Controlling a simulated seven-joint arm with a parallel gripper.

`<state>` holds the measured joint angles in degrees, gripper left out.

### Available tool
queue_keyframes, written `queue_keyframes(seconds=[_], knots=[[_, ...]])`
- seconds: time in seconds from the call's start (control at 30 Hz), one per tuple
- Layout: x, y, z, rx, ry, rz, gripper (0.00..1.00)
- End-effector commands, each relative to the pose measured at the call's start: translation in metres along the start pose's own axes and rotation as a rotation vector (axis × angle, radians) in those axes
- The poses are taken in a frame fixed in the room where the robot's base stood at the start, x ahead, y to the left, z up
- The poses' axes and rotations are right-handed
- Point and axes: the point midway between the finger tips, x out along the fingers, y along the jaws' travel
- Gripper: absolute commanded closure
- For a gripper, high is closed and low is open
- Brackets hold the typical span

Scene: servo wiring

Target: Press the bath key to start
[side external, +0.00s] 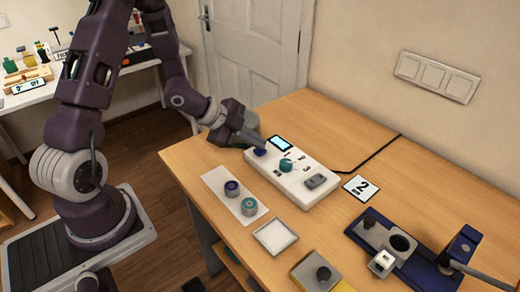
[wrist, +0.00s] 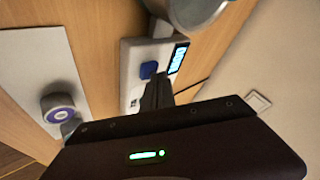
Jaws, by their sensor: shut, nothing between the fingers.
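A white control box (side external: 262,171) lies on the wooden table, with a lit display (side external: 279,143), a teal knob (side external: 286,165), a grey rocker-like part (side external: 315,181) and a blue key (side external: 260,152). The box is partly seen in the wrist view, with the blue key (wrist: 148,69) beside the display (wrist: 178,58). I cannot read which control is labelled bath. My gripper (side external: 257,141) is shut and empty, its fingertips close to the blue key. In the wrist view the fingertips (wrist: 158,84) appear just below the key; I cannot tell whether they touch it.
A white plate (side external: 219,184) with purple-topped and teal round parts lies left of the box. A square white tray (side external: 275,236), a card marked 2 (side external: 361,188), a blue fixture (side external: 435,270) and a yellow-edged block (side external: 315,272) stand nearby. A dark cable runs behind the box.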

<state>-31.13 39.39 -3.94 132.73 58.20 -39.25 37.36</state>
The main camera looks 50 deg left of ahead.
Motion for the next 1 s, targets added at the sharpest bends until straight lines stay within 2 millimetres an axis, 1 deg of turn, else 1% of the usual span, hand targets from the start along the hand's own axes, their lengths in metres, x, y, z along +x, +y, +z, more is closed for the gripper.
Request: queue_keyframes(seconds=[0.77, 1.0], knots=[[0.0045, 0.0034, 0.0032, 0.0, 0.0, 0.001, 1.0], [-0.001, -0.0009, -0.0003, 0.001, 0.0, -0.001, 1.0]])
